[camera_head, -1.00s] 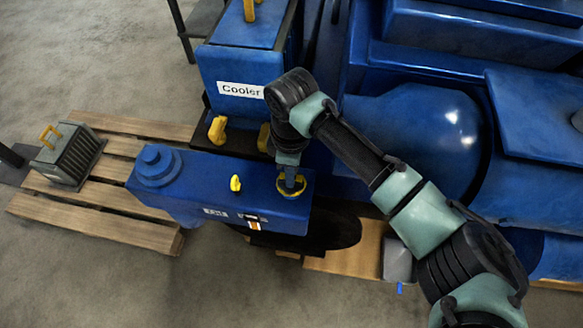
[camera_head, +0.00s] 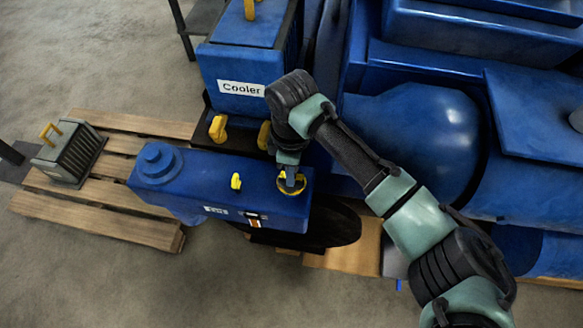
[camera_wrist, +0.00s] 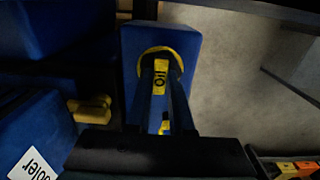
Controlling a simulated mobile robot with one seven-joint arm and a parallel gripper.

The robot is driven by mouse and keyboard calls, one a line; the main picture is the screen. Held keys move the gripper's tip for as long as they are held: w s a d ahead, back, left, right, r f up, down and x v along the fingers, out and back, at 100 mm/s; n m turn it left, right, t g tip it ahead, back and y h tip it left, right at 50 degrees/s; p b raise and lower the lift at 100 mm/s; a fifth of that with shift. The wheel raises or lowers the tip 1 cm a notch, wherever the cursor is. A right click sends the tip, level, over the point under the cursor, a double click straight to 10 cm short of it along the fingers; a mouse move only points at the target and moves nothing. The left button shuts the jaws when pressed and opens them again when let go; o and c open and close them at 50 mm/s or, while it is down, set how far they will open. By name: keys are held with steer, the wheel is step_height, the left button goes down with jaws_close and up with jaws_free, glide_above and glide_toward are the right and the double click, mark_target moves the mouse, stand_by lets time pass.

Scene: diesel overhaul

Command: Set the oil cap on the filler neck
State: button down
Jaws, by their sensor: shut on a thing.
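The oil cap (camera_head: 292,188) is yellow, with a round rim and a raised grip. It is at the right end of the top of a long blue housing (camera_head: 205,200). My gripper (camera_head: 289,176) points down and is shut on the cap's grip. In the wrist view, the fingers of my gripper (camera_wrist: 161,75) stand on both sides of the grip of the oil cap (camera_wrist: 161,66), which carries dark lettering. The filler neck is hidden under the cap and fingers. I cannot tell whether the cap touches it.
A small yellow handle (camera_head: 236,181) stands on the housing left of the cap. The blue cooler box (camera_head: 240,75) rises behind, with yellow knobs (camera_head: 218,128) at its foot. A large blue engine body (camera_head: 420,140) fills the right. A wooden pallet (camera_head: 110,222) with a grey finned block (camera_head: 70,155) lies left.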

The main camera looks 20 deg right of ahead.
steer(key=shift+f, duration=0.5)
stand_by(0.5)
stand_by(0.5)
steer(key=c, duration=0.7)
jaws_free()
step_height(320, 180, up, 13)
steer(key=b, duration=0.3)
